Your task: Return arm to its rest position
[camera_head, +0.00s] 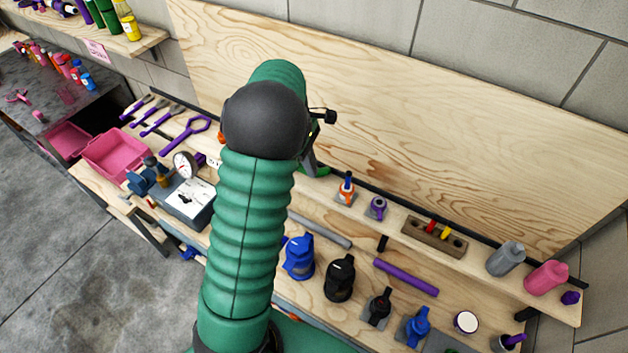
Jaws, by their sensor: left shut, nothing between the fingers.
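My green ribbed arm with a dark round joint rises through the middle of the view, in front of the workbench. My left gripper (314,168) shows only in part behind that joint, at its right side. It is shut and empty, above the back of the bench and apart from the nearby objects. Most of it is hidden by my arm. My right gripper is not in view.
The wooden bench (360,240) holds blue and black filter-like parts (299,257), a purple bar (406,277) and bottles (546,278) on a raised shelf. A gauge unit (190,200), wrenches and pink bins (117,152) lie left. The wooden backboard (440,130) is bare.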

